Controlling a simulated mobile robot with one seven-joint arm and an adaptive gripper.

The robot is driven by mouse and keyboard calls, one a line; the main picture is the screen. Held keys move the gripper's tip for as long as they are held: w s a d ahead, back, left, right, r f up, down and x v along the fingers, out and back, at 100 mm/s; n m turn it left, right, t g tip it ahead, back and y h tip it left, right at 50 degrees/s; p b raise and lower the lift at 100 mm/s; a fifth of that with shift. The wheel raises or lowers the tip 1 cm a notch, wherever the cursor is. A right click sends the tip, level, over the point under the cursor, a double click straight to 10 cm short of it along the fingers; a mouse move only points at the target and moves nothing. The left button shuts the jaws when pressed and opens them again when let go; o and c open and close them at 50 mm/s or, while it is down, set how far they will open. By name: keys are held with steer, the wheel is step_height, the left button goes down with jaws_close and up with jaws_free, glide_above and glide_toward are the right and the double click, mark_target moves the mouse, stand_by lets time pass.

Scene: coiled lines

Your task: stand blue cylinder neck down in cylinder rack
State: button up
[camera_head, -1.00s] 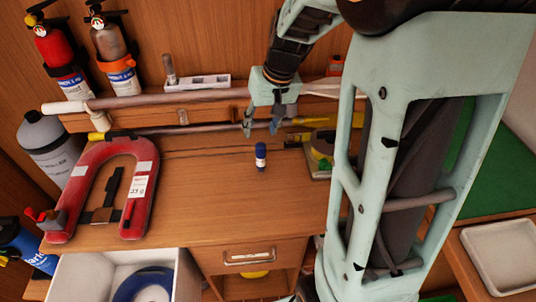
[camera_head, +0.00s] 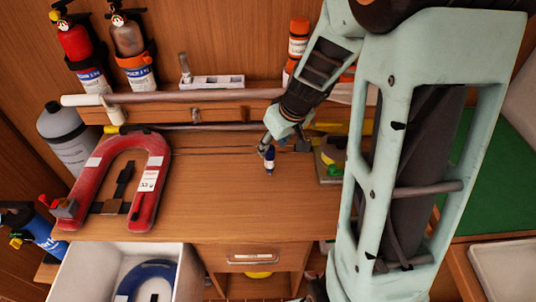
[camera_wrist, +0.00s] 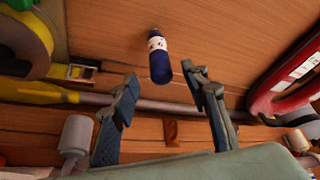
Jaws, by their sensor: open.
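In the wrist view my gripper (camera_wrist: 159,76) has one finger on each side, with clear gaps to the cylinder. A white block on the back ledge (camera_head: 218,82) looks like the cylinder rack. A small grey cylinder (camera_head: 185,67) stands at its left end.
A red horseshoe-shaped item (camera_head: 88,178) lies on the desk's left. A yellow tape roll (camera_head: 332,153) sits right of the cylinder. A pipe (camera_head: 155,97) runs along the back. An open white drawer (camera_head: 190,270) is at front left. The desk's middle is clear.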

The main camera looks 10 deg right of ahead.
mark_target(270, 161)
steer(key=shift+x, duration=2.55)
steer(key=shift+s, duration=0.15)
steer(key=shift+c, duration=0.3)
jaws_close()
